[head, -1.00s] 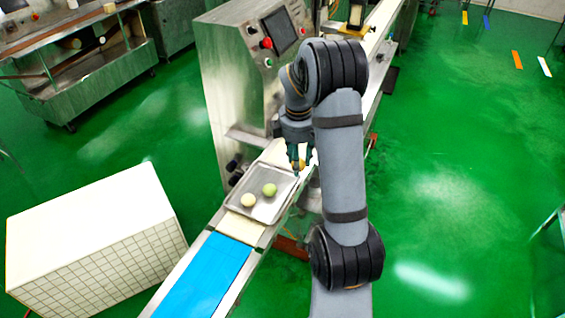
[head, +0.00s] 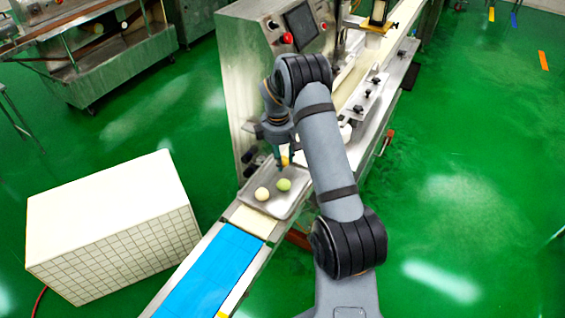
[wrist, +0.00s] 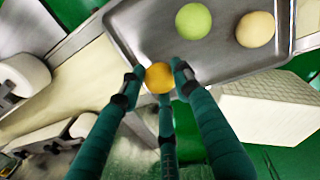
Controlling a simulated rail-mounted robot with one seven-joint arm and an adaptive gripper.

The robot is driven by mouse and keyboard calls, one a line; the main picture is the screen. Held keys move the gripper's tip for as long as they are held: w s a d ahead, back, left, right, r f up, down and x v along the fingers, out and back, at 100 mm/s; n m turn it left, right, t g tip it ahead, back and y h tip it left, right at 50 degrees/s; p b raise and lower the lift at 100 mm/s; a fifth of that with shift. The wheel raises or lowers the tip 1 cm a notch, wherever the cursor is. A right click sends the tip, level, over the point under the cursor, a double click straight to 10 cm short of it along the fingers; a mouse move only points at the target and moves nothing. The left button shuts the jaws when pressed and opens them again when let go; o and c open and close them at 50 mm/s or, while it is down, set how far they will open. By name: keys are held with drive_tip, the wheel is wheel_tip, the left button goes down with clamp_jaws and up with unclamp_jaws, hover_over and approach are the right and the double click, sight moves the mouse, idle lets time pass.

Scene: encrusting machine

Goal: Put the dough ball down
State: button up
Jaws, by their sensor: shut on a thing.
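My gripper (wrist: 158,82) has three dark teal fingers and is shut on an orange-yellow dough ball (wrist: 158,77). In the head view my gripper (head: 282,160) points down at the far end of a metal tray (head: 275,208), and the held ball shows only as a small orange patch. The tray's rim and bare floor also show in the wrist view (wrist: 150,30), with the held ball overlapping its edge. I cannot tell its height above the tray. A pale green ball (head: 284,184) and a cream ball (head: 262,194) lie apart in the tray.
The tray sits on a conveyor with a blue belt (head: 215,272) in front. The steel encrusting machine (head: 240,80) stands just left of my gripper. A white box (head: 110,205) with gridded sides stands at the left. Bare tray floor lies around the two balls.

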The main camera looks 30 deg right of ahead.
drive_tip(key=shift+f, duration=1.35)
drive_tip(key=shift+f, duration=0.1)
drive_tip(key=shift+f, duration=0.15)
drive_tip(key=o, duration=1.2)
drive_tip(key=shift+o, duration=0.2)
wheel_tip(320, 180, up, 12)
drive_tip(key=s+a, duration=0.1)
drive_tip(key=shift+a+r+b, duration=0.15)
drive_tip(key=shift+r+b, duration=0.05)
drive_tip(key=shift+b, duration=0.25)
